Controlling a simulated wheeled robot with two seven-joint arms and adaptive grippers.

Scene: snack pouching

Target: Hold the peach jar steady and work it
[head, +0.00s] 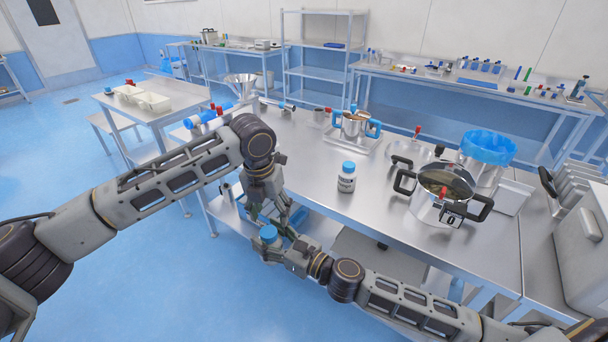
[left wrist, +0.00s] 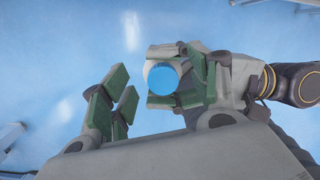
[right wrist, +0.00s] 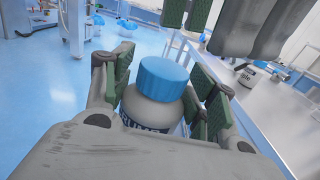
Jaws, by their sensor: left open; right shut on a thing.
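A small white jar with a blue cap (head: 268,233) is in my right gripper (head: 275,240), upright and off the table's front edge. The right wrist view shows the jar (right wrist: 152,112) between the right gripper's green pads (right wrist: 160,95); its dark label is only partly visible, so I cannot read a flavour. My left gripper (head: 272,208) is open, just above the jar. In the left wrist view the cap (left wrist: 163,78) lies between the left gripper's fingers (left wrist: 160,92), closer to the right one, with a gap on the left.
A second white jar with a blue cap (head: 347,177) stands on the steel table (head: 310,155). A lidded pot (head: 443,195) and a blue-lined bin (head: 487,150) are at the right; a smaller pot (head: 354,125) is further back. Open blue floor (head: 180,290) lies below the jar.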

